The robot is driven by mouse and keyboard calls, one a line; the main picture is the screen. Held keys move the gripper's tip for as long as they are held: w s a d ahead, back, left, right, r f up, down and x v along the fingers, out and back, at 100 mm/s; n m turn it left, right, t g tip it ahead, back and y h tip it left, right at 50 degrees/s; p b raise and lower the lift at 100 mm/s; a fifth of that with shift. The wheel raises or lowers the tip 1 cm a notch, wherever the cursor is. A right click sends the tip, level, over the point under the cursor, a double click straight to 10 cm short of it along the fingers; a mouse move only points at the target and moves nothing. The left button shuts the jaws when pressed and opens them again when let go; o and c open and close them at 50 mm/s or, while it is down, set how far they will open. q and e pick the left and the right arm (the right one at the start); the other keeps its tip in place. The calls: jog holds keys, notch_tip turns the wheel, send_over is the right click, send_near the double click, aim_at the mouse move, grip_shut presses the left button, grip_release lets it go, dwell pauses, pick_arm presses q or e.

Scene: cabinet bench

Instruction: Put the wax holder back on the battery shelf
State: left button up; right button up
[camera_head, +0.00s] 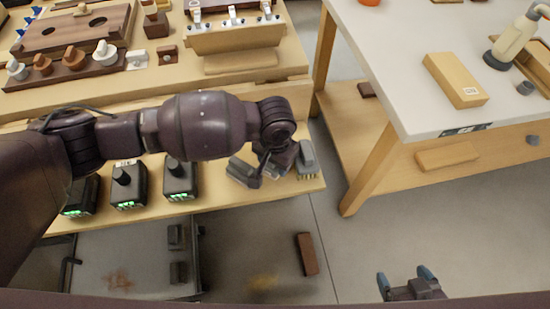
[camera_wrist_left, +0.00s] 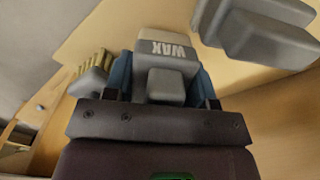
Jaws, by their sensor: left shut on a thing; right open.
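The wax holder (camera_wrist_left: 165,62), a grey block marked WAX, is between the blue-tipped fingers of my left gripper (camera_wrist_left: 160,82) in the left wrist view. The gripper is shut on it. In the head view my left gripper (camera_head: 274,165) is low over the right end of the battery shelf (camera_head: 215,203), a light wooden ledge; the gripper largely hides the holder there. I cannot tell whether the holder touches the shelf. Several black battery units (camera_head: 180,180) with green lights stand on the shelf to the left. My right gripper (camera_head: 405,282) is open and empty over the floor.
A grey brush (camera_head: 307,157) with yellow bristles is close right of the left gripper. Another grey block (camera_head: 243,172) is close left. A white-topped table (camera_head: 400,60) stands right. A brown block (camera_head: 307,254) lies below the shelf's front edge.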

pick_arm(q)
jog(key=o, duration=0.9)
jog(key=shift+f, duration=0.1)
jog(key=shift+r, duration=0.4)
notch_tip(320, 180, up, 5)
jog(key=shift+w+p, duration=0.15)
jog(key=shift+p, duration=0.55)
notch_tip(320, 180, up, 7)
jog(key=shift+f+p, duration=0.2)
jog(key=shift+p, duration=0.85)
jog(key=shift+r, duration=0.45)
pick_arm(e)
notch_tip(320, 180, up, 3)
jog(key=shift+w+a+r, duration=0.1)
jog(key=shift+r, duration=0.05)
pick_arm(q)
jog(key=shift+s+d+f, duration=0.1)
jog(key=shift+s+f, duration=0.05)
jog(key=shift+s, duration=0.05)
